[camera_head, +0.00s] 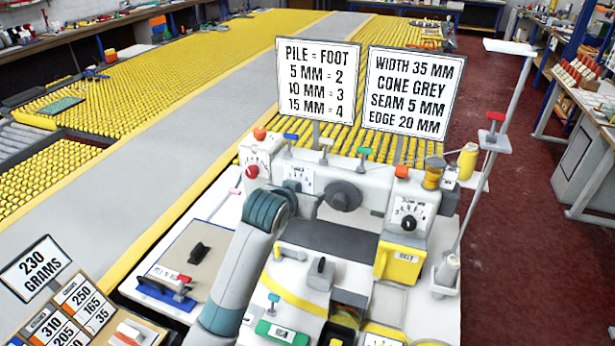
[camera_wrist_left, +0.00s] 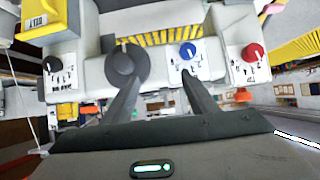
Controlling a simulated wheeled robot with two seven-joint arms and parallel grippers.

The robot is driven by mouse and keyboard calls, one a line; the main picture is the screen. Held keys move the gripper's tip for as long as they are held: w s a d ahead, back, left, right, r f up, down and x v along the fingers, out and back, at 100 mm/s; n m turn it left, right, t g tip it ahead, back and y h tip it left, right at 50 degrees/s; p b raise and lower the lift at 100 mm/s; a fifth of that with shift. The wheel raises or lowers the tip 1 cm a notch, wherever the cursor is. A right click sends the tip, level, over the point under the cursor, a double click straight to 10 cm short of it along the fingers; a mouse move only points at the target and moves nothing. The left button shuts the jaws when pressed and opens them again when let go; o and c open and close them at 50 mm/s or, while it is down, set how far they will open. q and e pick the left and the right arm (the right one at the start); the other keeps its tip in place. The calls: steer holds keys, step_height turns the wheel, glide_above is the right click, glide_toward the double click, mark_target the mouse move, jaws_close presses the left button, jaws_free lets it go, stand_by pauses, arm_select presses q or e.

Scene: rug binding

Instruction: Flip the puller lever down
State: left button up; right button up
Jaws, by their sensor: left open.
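The binding machine (camera_head: 300,250) stands in the middle of the head view. In the wrist view, one finger overlaps a dark round wheel (camera_wrist_left: 127,62) and the other is just below a blue knob (camera_wrist_left: 188,50). Contact cannot be told. In the head view my arm hides part of the machine's left side.
Two signs (camera_head: 318,80) (camera_head: 413,92) rise behind the machine. A yellow belt box (camera_head: 400,262) and a dial (camera_head: 408,214) are on its right side. A thin thread stand (camera_head: 505,110) is further right. A red knob (camera_wrist_left: 252,52) shows beside the blue one.

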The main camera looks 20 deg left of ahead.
arm_select(q)
steer(key=s+f+g, duration=0.2)
steer(key=s+f, duration=0.6)
steer(key=f, duration=0.4)
steer(key=shift+s+a+f, duration=0.15)
steer(key=shift+a+f, duration=0.05)
